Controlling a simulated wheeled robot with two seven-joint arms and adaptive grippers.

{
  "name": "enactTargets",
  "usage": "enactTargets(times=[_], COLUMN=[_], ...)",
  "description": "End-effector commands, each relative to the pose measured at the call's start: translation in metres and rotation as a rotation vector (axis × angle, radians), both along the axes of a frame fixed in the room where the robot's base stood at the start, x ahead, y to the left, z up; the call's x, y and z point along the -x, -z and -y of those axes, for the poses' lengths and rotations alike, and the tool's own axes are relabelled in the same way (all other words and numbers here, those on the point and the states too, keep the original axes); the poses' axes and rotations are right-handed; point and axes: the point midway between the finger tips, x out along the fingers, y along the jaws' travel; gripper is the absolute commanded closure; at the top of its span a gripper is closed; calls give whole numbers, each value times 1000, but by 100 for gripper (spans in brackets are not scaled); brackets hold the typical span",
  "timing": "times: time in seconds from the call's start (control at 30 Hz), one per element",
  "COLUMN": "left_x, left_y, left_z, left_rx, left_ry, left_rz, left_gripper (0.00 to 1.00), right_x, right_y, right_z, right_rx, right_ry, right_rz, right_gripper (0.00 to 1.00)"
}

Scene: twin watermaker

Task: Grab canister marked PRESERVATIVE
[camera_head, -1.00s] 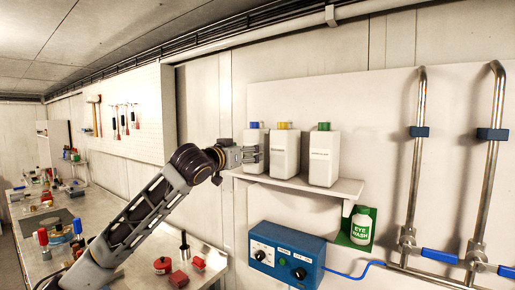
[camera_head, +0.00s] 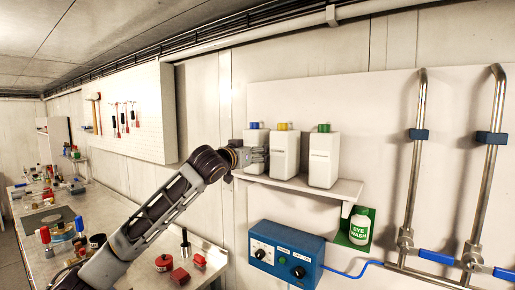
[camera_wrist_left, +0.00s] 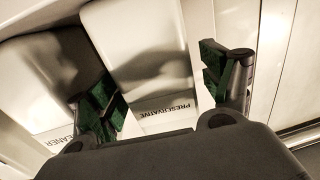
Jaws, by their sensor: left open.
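The canister marked PRESERVATIVE (camera_wrist_left: 145,60) is white, and its label reads in the left wrist view. It matches the blue-capped canister (camera_head: 256,138) at the left end of the wall shelf in the head view. My left gripper (camera_head: 261,155) is open at this canister, partly covering its front. In the left wrist view the green-padded fingers of the gripper (camera_wrist_left: 160,86) stand on either side of it. One finger lies between it and the neighbouring canister, whose label ends in EANER (camera_wrist_left: 37,80). Contact cannot be told. My right gripper is not in view.
A yellow-capped canister (camera_head: 285,155) and a green-capped canister (camera_head: 323,160) share the shelf (camera_head: 333,190). Below are an eyewash bottle (camera_head: 360,227) and a blue control box (camera_head: 287,253). Steel pipes (camera_head: 417,170) stand at right. A cluttered workbench (camera_head: 205,245) lies at left.

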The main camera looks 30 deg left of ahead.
Motion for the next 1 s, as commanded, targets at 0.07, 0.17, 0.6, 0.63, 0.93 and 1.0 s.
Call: enactTargets(times=[0.07,0.17,0.6,0.63,0.93,1.0], left_x=[-7,-11,-13,-13,-13,-13], left_y=[-2,-1,0,0,0,0], left_z=[1,1,1,1,1,1], left_rx=[2,1,0,0,0,0], left_ry=[1,1,1,1,1,1], left_rz=[0,0,0,0,0,0], left_gripper=[20,20,20,20,53,62], right_x=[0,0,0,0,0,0], right_y=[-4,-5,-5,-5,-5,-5], right_z=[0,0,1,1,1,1], right_rx=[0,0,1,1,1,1], right_ry=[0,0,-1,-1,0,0], right_rz=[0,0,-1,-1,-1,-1], right_gripper=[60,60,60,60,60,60])
